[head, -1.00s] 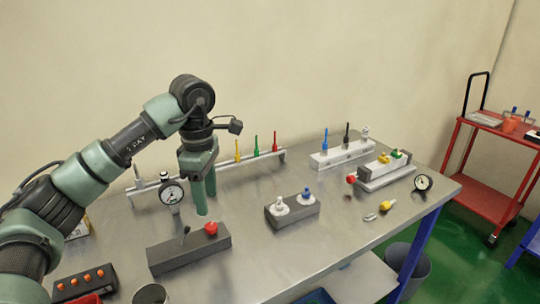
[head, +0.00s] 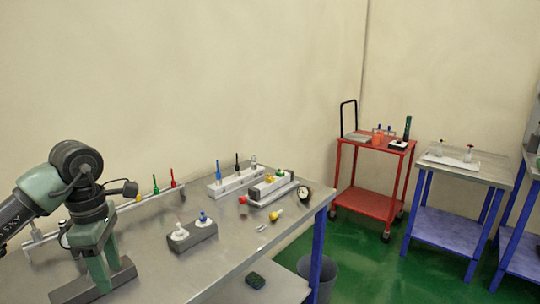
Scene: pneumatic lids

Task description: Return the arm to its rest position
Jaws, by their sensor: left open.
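My left arm comes in from the left edge, bent at a dark joint. Its green left gripper (head: 102,274) points down over the bench (head: 200,262). The gripper is open and no object shows between its fingers. The fingers overlap a dark grey block (head: 122,279) at the lower left, and they hide part of its top. I cannot tell whether they touch it. My right gripper is not in view.
A grey block (head: 203,236) with white and blue fittings stands right of the gripper. Behind are racks (head: 235,183) with coloured pegs and a round gauge (head: 304,193). A red cart (head: 370,206) and a blue-legged table (head: 446,222) stand right, across green floor.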

